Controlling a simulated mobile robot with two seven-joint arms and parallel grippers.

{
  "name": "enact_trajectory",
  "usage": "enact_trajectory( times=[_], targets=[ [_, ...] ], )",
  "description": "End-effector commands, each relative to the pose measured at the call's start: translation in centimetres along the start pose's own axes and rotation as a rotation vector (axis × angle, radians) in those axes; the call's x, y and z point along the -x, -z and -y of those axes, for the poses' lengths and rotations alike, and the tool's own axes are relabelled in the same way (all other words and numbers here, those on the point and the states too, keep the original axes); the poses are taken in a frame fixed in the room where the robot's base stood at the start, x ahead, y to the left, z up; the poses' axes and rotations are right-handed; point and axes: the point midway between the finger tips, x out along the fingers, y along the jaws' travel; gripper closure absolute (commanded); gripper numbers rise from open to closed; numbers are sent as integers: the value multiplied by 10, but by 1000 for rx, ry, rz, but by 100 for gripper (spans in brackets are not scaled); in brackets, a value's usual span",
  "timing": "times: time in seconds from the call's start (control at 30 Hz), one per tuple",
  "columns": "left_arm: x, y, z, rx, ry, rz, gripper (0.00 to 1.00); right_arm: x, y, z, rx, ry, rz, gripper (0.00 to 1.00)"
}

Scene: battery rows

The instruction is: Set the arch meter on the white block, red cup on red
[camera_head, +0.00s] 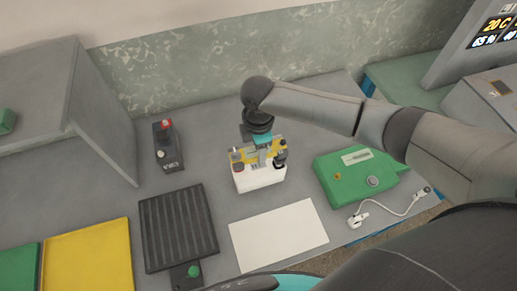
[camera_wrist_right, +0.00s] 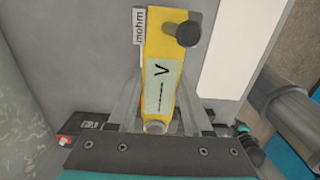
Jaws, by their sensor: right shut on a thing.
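The yellow arch meter (camera_head: 264,154) is held in my right gripper (camera_head: 259,142), which is shut on it. It is upright over the white block (camera_head: 259,180), and I cannot tell whether its cups touch the block. A dark cup shows at each end; which one is red is not clear. In the right wrist view the meter (camera_wrist_right: 158,50) shows a pale display with a V and a "mohm" tag, between my right fingers (camera_wrist_right: 158,115). My left gripper is not in view.
A dark block (camera_head: 168,150) with a red knob stands left of the meter. A ridged black tray (camera_head: 178,228), yellow mat (camera_head: 88,262) and white sheet (camera_head: 278,236) lie nearer. A green device (camera_head: 340,180) and a white cable (camera_head: 395,212) lie right.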

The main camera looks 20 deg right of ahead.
Motion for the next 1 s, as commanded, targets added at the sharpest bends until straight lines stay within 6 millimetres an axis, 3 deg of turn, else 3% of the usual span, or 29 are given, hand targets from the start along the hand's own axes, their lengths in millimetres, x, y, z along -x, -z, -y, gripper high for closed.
enact_trajectory(
  times=[1.0],
  targets=[
    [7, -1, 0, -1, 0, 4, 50, 1, 0, 0, 0, -1, -1, 100]
  ],
)
